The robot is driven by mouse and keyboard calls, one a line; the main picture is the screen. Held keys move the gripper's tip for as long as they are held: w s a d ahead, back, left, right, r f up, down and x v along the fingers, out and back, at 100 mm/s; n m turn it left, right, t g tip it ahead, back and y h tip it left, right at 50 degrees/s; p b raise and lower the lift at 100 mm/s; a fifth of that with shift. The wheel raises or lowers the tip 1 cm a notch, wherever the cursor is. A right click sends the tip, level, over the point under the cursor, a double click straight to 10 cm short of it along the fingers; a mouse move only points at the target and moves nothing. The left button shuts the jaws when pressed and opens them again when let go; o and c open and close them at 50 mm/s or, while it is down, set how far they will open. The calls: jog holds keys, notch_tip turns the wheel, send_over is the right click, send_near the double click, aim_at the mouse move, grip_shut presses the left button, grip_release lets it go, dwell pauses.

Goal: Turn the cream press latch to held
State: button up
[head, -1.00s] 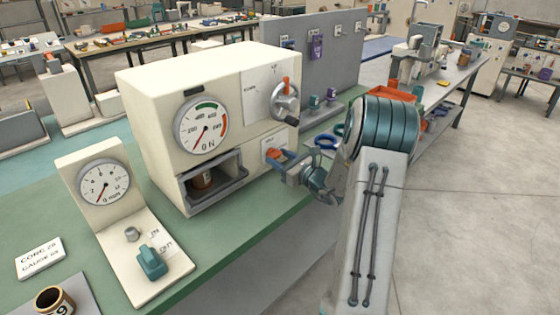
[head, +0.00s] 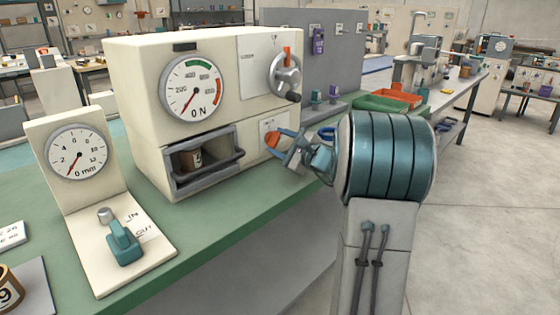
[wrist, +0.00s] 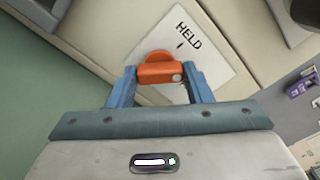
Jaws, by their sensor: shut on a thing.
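The cream press (head: 135,75) stands on the green bench, with a dial reading near 0 N. Its orange latch (head: 271,139) sits on a white plate low on the right of its front. In the wrist view the latch (wrist: 159,71) lies between the two blue fingers, its bar roughly level across the picture. The word HELD (wrist: 188,36) is printed on the plate up and right of the latch, with a short mark below it. My gripper (wrist: 161,82) is shut on the latch. In the head view my gripper (head: 279,141) partly hides the latch and plate.
An open drawer (head: 205,160) holding a small brown cup (head: 193,159) juts out left of the latch. A crank wheel (head: 286,75) is above it. A gauge stand with a teal lever (head: 123,245) stands at left. Trays (head: 385,100) lie beyond the press.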

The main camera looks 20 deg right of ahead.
jog(key=n+b, duration=0.2)
jog(key=b, duration=0.2)
jog(key=f+n+b, duration=0.1)
jog(key=n+b, duration=0.2)
jog(key=b, duration=0.2)
jog(key=shift+b, duration=0.3)
jog(key=n+b, duration=0.2)
jog(key=b, duration=0.2)
jog(key=shift+r, duration=0.15)
jog(key=shift+r+n+b, duration=0.1)
jog(key=shift+n+b, duration=0.4)
jog(key=shift+r, duration=0.15)
jog(key=o, duration=1)
